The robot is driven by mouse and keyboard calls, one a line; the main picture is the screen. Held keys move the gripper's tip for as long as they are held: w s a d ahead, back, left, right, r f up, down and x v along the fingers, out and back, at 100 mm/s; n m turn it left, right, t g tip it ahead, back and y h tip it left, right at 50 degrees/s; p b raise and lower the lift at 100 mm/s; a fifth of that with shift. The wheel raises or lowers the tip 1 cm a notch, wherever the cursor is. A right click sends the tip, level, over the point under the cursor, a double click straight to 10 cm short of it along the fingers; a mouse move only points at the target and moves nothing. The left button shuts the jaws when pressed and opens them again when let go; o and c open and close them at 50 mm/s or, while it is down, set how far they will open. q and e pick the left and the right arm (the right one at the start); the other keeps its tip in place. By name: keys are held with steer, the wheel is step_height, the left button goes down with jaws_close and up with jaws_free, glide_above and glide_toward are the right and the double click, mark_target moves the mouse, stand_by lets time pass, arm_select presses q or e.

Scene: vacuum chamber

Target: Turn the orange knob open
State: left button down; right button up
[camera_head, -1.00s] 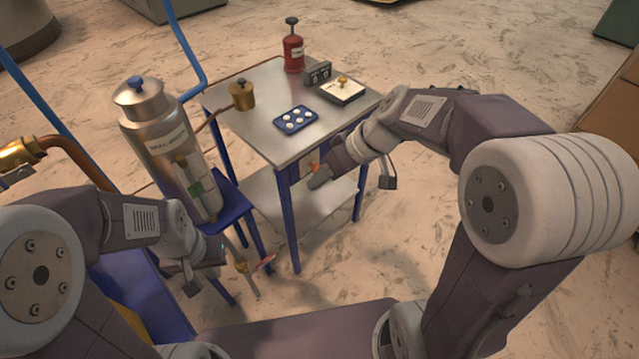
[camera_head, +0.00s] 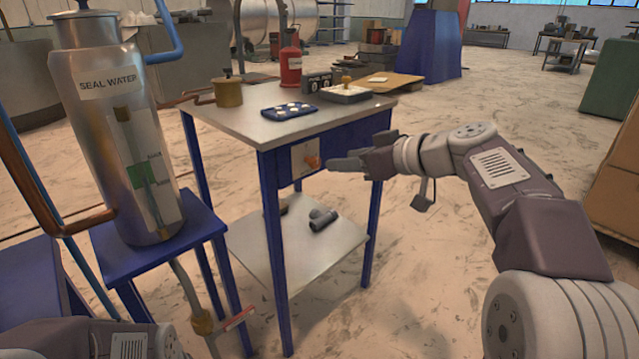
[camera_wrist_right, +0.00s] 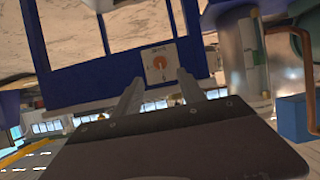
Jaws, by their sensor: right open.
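The orange knob (camera_head: 312,162) sits on a pale square plate (camera_head: 299,170) on the blue front panel of the small metal-topped table. In the right wrist view the knob (camera_wrist_right: 159,63) is on its plate just beyond and between the fingers. My right gripper (camera_head: 335,165) is open at the right of the knob in the head view. In the right wrist view its two fingers (camera_wrist_right: 160,88) are apart with nothing between them, and the knob appears free. Only part of my left arm shows at the lower left; its gripper is out of the picture.
A steel seal water tank (camera_head: 110,120) stands on a blue stand at left. The floor right of the table is clear.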

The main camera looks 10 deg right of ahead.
mark_target(317, 162)
steer(key=b+x, duration=0.2)
steer(key=x, duration=0.6)
steer(key=shift+w+a+f, duration=0.15)
steer(key=shift+w+a, duration=0.15)
steer(key=shift+w, duration=0.15)
jaws_close()
